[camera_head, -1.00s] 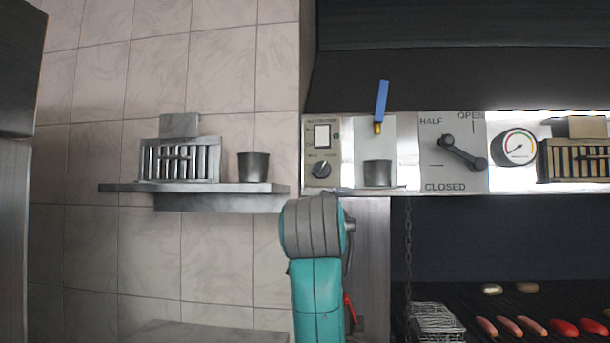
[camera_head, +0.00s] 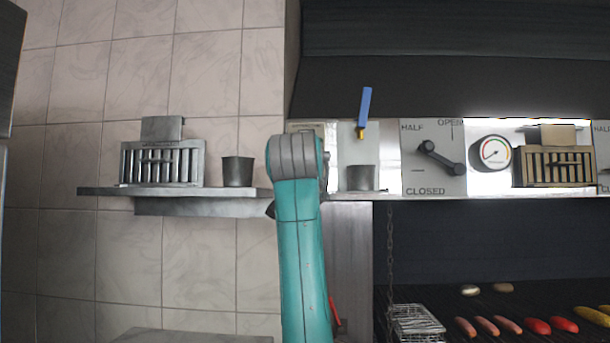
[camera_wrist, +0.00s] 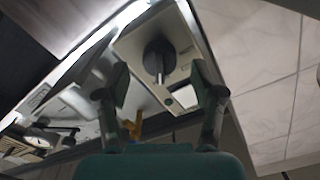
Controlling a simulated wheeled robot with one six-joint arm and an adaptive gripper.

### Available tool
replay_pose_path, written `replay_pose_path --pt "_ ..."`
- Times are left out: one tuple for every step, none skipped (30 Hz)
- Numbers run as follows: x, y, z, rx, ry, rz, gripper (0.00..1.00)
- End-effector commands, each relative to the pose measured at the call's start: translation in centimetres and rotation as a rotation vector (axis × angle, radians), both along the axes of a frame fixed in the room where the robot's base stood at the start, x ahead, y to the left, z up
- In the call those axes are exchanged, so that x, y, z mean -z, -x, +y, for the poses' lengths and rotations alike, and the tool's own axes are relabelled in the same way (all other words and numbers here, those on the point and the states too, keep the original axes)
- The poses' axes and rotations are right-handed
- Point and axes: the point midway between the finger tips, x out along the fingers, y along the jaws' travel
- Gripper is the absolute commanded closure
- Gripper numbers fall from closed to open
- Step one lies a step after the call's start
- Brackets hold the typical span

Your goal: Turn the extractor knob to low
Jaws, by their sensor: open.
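The extractor knob (camera_wrist: 157,58) shows in the wrist view as a round dark knob with a raised ridge on a pale panel (camera_wrist: 188,60). Its setting words cannot be read. My gripper (camera_wrist: 160,92) is open and empty, its two dark fingers spread in the picture on either side below the knob, apart from it by the look of it. A pale rocker switch (camera_wrist: 186,97) and a small green spot (camera_wrist: 168,102) sit on the same panel. In the head view my teal arm hides the knob; only the top of the panel (camera_head: 305,127) shows.
Right of the panel are a blue-handled valve (camera_head: 364,108), a metal cup (camera_head: 360,178), a damper lever (camera_head: 441,158) and a gauge (camera_head: 491,153). A shelf (camera_head: 105,191) at left holds another cup (camera_head: 238,171). A chain (camera_head: 390,245) hangs below.

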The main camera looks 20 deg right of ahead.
Motion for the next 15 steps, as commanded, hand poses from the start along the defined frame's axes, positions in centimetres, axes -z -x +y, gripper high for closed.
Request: replay_pose_path --pt "0.0 -0.7 -0.2 0.000 0.001 0.002 0.33" --pt "0.0 -1.0 -0.3 0.001 0.001 0.001 0.33" --pt "0.0 -1.4 -0.5 0.000 0.001 0.002 0.33" --pt "0.0 -1.6 -0.5 0.000 0.001 0.002 0.33" --pt "0.0 -1.8 -0.6 0.000 0.000 0.001 0.33" --pt "0.0 -2.0 -0.7 0.001 0.000 0.000 0.33" --pt "0.0 -2.1 -0.7 0.001 0.000 0.000 0.33" --pt "0.0 -2.2 -0.8 0.001 0.000 0.000 0.33" --pt "0.0 -2.3 -0.8 0.000 0.000 0.000 0.33" --pt "0.0 -2.4 -0.8 0.000 0.000 0.000 0.33" --pt "0.0 -2.4 -0.8 0.000 0.000 0.000 0.33" --pt "0.0 -2.4 -0.8 0.000 0.000 0.000 0.33" --pt "0.0 -2.4 -0.8 0.000 0.000 0.000 0.33" --pt "0.0 -2.4 -0.8 0.000 0.000 0.000 0.33" --pt "0.0 -2.4 -0.8 0.000 0.000 0.000 0.33"
